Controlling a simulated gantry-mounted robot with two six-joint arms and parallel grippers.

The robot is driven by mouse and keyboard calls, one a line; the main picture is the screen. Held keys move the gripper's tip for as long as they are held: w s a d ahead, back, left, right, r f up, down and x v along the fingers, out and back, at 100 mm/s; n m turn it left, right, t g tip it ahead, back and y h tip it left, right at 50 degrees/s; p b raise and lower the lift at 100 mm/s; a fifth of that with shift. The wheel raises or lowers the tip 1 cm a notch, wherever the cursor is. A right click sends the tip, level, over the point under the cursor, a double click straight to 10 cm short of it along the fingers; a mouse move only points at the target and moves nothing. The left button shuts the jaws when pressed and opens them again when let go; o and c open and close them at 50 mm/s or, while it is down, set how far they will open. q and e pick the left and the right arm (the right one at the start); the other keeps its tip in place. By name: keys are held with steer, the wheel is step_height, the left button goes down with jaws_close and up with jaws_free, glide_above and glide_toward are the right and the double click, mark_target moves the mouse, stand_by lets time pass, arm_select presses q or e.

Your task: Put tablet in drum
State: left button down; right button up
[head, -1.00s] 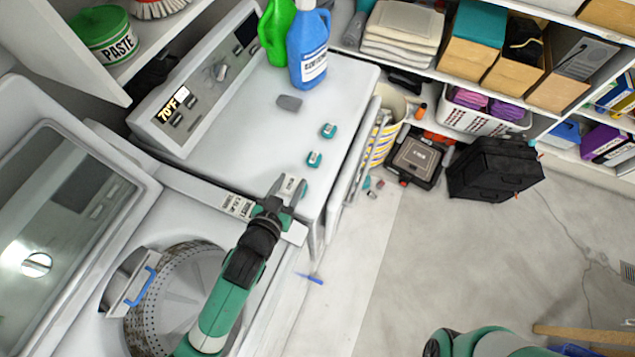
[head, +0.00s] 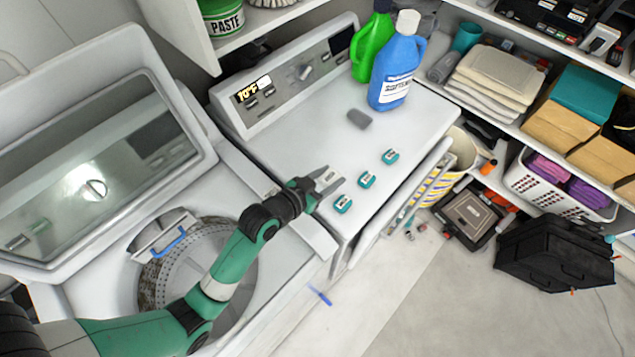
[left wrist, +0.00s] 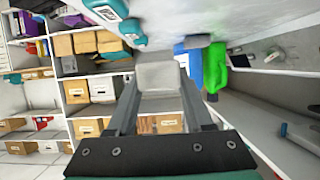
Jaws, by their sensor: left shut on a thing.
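My left gripper (head: 326,181) is shut on a small pale block, taken to be the tablet (head: 330,176), at the front left of the dryer top. In the left wrist view the tablet (left wrist: 160,75) shows light grey between the two fingers. Three teal-and-white tablets (head: 367,179) lie in a row on the dryer top, just right of the gripper. The washer's drum (head: 235,262) is open at the lower left, partly hidden by my left arm. My right gripper is not in view.
The washer lid (head: 100,185) stands open behind the drum. A blue handle (head: 170,243) shows at the drum's rim. A blue bottle (head: 395,70) and a green bottle (head: 372,45) stand at the dryer's back right. A grey object (head: 360,119) lies on the dryer top.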

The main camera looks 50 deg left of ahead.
arm_select(q)
steer(key=a+f, duration=0.2)
steer(key=f, duration=0.1)
steer(key=a+f, duration=0.1)
steer(key=f, duration=0.1)
steer(key=shift+a+b, duration=0.25)
steer(key=shift+b, duration=0.15)
steer(key=f, duration=0.2)
steer(key=shift+a+f+b, duration=0.3)
steer(key=shift+a+b, duration=0.05)
steer(key=shift+b, duration=0.05)
steer(key=shift+f, duration=0.3)
steer(key=shift+f, duration=0.25)
steer(key=shift+c, duration=1.5)
jaws_free()
